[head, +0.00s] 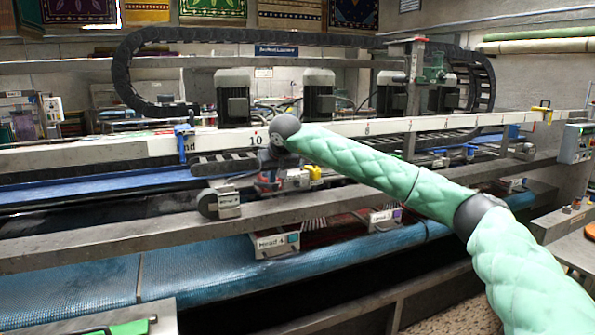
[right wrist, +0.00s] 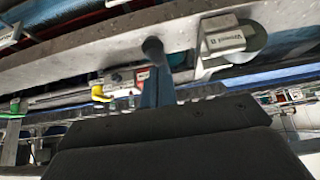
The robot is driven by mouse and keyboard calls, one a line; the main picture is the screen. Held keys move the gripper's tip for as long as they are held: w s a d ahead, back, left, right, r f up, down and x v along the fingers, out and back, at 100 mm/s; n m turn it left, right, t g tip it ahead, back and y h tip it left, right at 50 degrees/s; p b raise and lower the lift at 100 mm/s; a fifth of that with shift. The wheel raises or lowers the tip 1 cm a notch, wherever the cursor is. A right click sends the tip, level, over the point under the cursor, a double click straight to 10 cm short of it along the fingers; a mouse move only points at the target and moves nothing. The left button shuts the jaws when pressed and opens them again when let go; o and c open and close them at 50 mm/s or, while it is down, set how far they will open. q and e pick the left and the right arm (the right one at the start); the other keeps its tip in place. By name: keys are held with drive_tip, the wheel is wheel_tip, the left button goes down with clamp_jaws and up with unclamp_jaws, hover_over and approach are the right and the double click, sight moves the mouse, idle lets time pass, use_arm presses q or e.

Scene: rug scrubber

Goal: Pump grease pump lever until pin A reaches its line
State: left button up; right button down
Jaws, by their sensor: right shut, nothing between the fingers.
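My right gripper (head: 270,157) hangs below the wrist of the green padded arm, at the machine's long rail. It is shut and empty; its fingertips are small and partly lost against the machinery in the head view. A red and grey unit (head: 268,181) with a yellow part (head: 315,172) sits just below and beside it. I cannot tell whether that bar is the pump lever. Pin A and its line cannot be made out. My left gripper is out of view.
A grey steel beam (head: 120,226) runs across the front, with a round labelled motor (head: 221,203) on it. Labelled boxes (head: 275,244) hang below, over a blue belt (head: 210,268). A numbered white rail (head: 380,127) and a black cable chain (head: 210,36) lie behind.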

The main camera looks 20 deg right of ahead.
drive_tip(key=shift+f+b, duration=0.7)
drive_tip(key=shift+f, duration=0.7)
wheel_tip(320, 180, up, 10)
drive_tip(key=p, duration=0.3)
drive_tip(key=shift+p, duration=0.3)
idle(0.4)
